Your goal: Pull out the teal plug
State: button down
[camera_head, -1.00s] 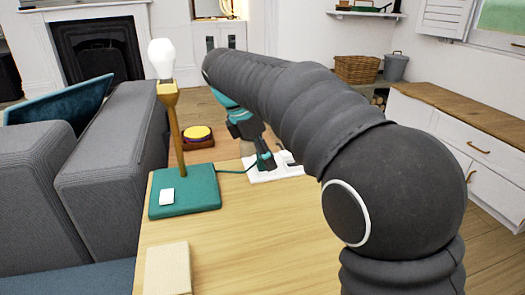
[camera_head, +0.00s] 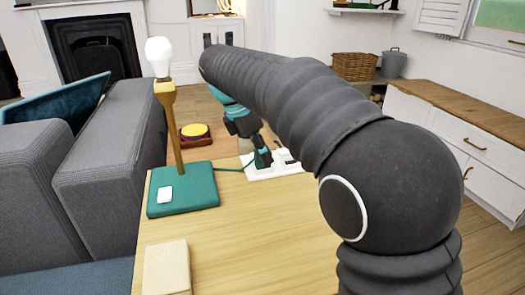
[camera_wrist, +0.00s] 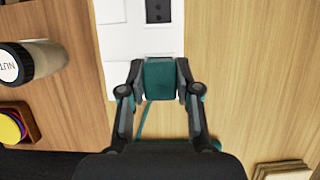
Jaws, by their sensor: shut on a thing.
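The teal plug (camera_wrist: 160,78) is between the two fingers of my gripper (camera_wrist: 160,88) in the wrist view, and the fingers are shut on it from both sides. It lies over the near end of the white power strip (camera_wrist: 118,45). I cannot tell whether it is still seated in its socket. In the head view my gripper (camera_head: 263,159) is low over the strip (camera_head: 290,168), and the plug is mostly hidden by the fingers. A teal cable (camera_head: 230,170) runs from there to the teal lamp base (camera_head: 200,198).
The lamp, with a white bulb (camera_head: 158,56), stands left of my gripper. A black socket insert (camera_wrist: 158,10) shows on the strip. A capped jar (camera_wrist: 35,62) and a beige block (camera_head: 167,268) are nearby. The table's (camera_head: 245,240) near middle is clear.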

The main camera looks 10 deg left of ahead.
jog(key=shift+r, duration=0.2)
jog(key=shift+r+p, duration=1.9)
jog(key=shift+p, duration=0.5)
jog(key=shift+r, duration=0.15)
